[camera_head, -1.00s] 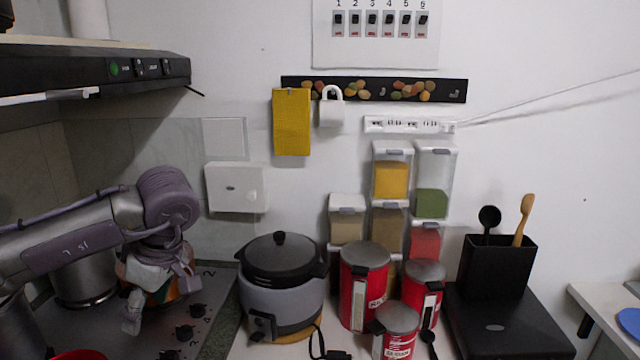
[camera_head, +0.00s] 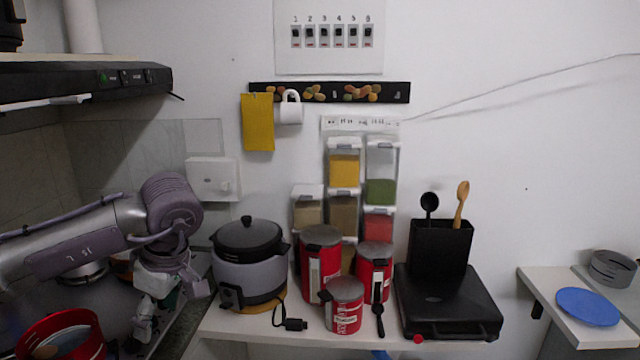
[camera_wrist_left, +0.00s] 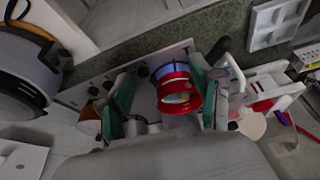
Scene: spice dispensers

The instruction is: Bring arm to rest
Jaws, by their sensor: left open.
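My left arm comes in from the left over the stove, and my left gripper (camera_head: 158,310) hangs low beside the rice cooker (camera_head: 250,265), apart from it. In the left wrist view its two green-padded fingers (camera_wrist_left: 165,100) stand wide apart with nothing held. A red pot (camera_wrist_left: 178,88) shows between and beyond them. The spice dispensers (camera_head: 344,170) are on the wall, well to the right of the gripper. My right gripper is not seen.
The range hood (camera_head: 90,85) overhangs the stove. Red canisters (camera_head: 322,262) stand right of the cooker. A black utensil holder (camera_head: 440,248) stands at a flat black appliance (camera_head: 447,302). A blue plate (camera_head: 587,306) lies on the right-hand counter.

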